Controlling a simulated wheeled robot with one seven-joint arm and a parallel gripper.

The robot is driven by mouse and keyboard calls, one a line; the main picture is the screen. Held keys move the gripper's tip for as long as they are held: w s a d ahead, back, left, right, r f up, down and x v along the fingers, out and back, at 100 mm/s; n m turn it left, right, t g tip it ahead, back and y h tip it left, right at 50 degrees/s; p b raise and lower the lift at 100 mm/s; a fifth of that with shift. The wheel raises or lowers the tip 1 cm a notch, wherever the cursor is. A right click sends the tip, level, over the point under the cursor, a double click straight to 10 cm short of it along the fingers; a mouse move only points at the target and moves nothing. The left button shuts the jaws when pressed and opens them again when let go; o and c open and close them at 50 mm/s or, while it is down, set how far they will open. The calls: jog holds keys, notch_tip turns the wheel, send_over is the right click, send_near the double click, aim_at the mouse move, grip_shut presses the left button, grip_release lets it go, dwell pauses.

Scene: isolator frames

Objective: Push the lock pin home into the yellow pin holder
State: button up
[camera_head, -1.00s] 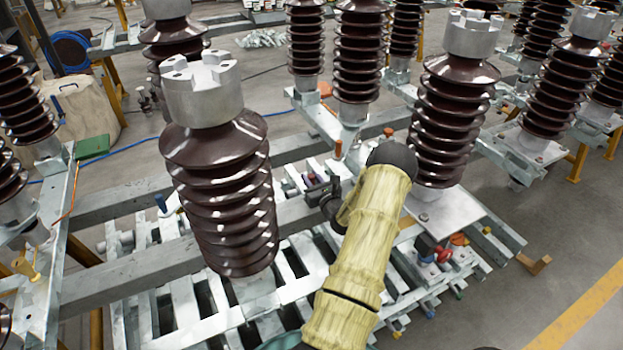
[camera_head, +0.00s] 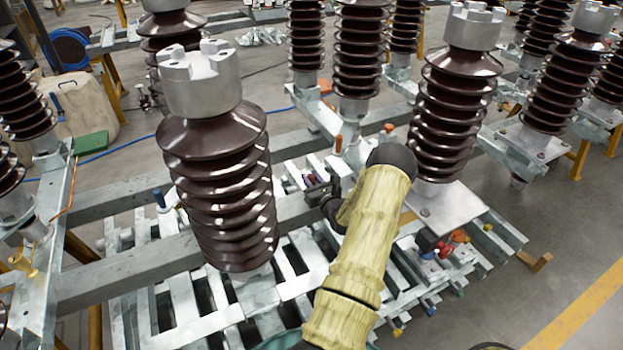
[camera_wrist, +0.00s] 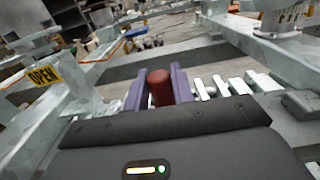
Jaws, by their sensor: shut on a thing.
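My gripper (camera_wrist: 159,90) shows in the wrist view as two purple fingers. They are shut on a red-brown cylindrical piece, which I take to be the lock pin's handle (camera_wrist: 160,89). Its lower part is hidden behind the gripper body. In the head view my gripper (camera_head: 314,186) is small and dark, beyond the large front insulator and over the steel frames. The pin is too small there to tell its tilt or depth. A yellow fitting (camera_head: 23,263) sits on the left steel beam in the head view. I cannot tell whether it is the pin holder.
A brown ribbed insulator (camera_head: 218,165) stands left of my arm, and another (camera_head: 455,110) stands close on its right. Steel beams (camera_head: 120,272) and slats lie below. Orange-topped pieces (camera_head: 338,144) stand beyond my gripper. A yellow OPEN tag (camera_wrist: 44,75) hangs at left in the wrist view.

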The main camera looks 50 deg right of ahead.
jog(key=shift+f+b, duration=0.35)
jog(key=shift+f, duration=0.2)
jog(key=o, duration=1.1)
jog(key=shift+s, duration=0.15)
jog(key=b+v, duration=0.1)
jog(key=v, duration=1.6)
